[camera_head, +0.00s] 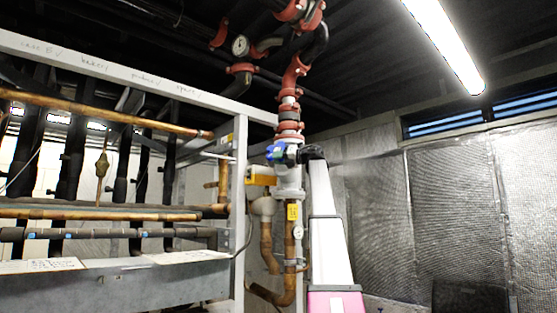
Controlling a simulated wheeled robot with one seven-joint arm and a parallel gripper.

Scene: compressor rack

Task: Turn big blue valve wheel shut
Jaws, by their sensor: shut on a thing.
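The blue valve wheel (274,153) is small in the picture, near the middle, on the side of a vertical pipe run with red couplings. My gripper (291,154) comes in from the right at the end of my white arm. It is shut on the blue wheel, at the wheel's right side. The fingertips are too small to make out, and part of the wheel and its stem are hidden behind the gripper.
A pale steel frame (239,215) with copper pipes stands close on the left. A yellow box (261,176) sits just below the wheel. A pressure gauge (240,45) and red-coupled pipes hang above. The space right of my arm looks open up to the foil-covered wall (450,200).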

